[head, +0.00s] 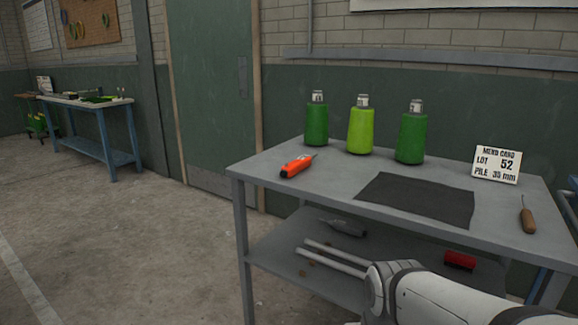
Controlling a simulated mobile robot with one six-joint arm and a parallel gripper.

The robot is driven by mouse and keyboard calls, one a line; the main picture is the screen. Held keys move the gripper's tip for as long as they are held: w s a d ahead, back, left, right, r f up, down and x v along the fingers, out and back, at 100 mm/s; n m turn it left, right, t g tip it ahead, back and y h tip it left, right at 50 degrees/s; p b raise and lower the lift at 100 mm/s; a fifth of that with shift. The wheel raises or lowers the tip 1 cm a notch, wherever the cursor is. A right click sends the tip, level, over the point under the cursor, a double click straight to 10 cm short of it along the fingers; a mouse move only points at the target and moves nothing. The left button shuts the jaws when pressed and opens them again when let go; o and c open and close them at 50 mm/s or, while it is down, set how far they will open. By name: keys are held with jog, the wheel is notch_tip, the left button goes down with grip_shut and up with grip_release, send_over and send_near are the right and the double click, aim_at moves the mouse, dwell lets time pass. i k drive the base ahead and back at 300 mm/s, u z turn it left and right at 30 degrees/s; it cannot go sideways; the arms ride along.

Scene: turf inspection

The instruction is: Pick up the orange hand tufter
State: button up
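The orange hand tufter (296,167) lies on the grey table top, near its left front edge. It has an orange body with a dark end at the lower left and a thin dark tip pointing up and right. My gripper (301,246) shows as two long, pale, parallel fingers with a gap between them. It is open and empty. In the picture it is below the tufter, in front of the table's lower shelf, and apart from the tufter. My white arm comes in from the lower right.
The grey table (330,207) bears a dark mat (417,198), green bottle-like containers (316,125), a card (497,164) and a brown-handled tool (527,219). Its lower shelf holds a grey tool (343,227) and a red item (460,260). Open floor (120,240) lies to the left.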

aim_at(294, 167)
jog(key=u, duration=0.05)
jog(key=i, duration=0.95)
jog(key=z, duration=0.05)
